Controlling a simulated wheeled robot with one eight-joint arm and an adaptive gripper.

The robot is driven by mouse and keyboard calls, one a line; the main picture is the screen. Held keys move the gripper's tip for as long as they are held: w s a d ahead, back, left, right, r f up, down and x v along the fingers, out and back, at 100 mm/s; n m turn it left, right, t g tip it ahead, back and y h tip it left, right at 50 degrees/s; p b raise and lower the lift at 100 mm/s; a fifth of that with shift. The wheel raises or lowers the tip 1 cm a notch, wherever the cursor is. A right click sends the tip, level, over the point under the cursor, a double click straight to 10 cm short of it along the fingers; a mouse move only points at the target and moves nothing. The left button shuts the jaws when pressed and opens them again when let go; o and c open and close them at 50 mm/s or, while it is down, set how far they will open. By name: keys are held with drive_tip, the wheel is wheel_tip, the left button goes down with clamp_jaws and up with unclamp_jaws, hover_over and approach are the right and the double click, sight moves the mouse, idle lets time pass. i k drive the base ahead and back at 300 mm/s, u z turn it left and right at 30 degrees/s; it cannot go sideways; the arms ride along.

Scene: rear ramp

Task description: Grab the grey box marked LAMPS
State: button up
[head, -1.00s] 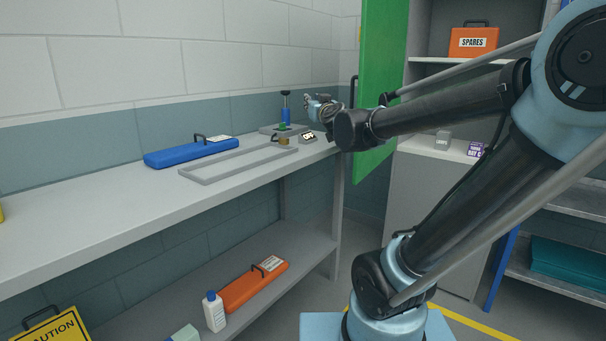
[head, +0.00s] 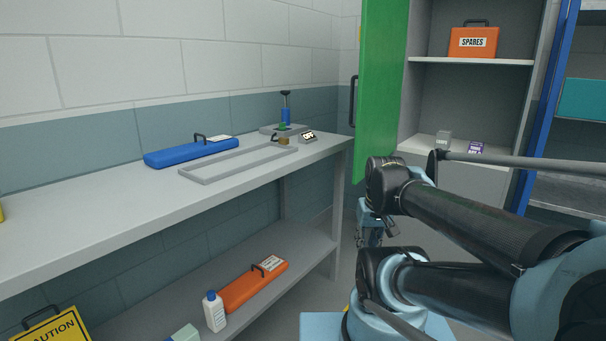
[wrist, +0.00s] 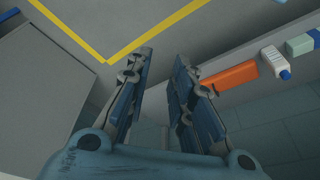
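A small grey box (head: 443,138) stands on the lower shelf of the open cabinet, left of a small purple box (head: 476,147). Its marking is too small to read, so I cannot tell whether it says LAMPS. My gripper (wrist: 162,57) is open and empty in the wrist view, its two blue fingers apart over the floor. In the head view it hangs low below my wrist, partly hidden by my arm, in front of the cabinet and below the grey box's shelf. No grey box shows in the wrist view.
The cabinet's green door (head: 383,85) stands open left of the grey box. An orange SPARES case (head: 474,42) is on the upper shelf. The bench (head: 95,218) holds a blue case (head: 191,151) and an empty frame. Yellow lines (wrist: 110,55) mark clear floor.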

sight(443, 139)
drive_tip(key=z, duration=0.95)
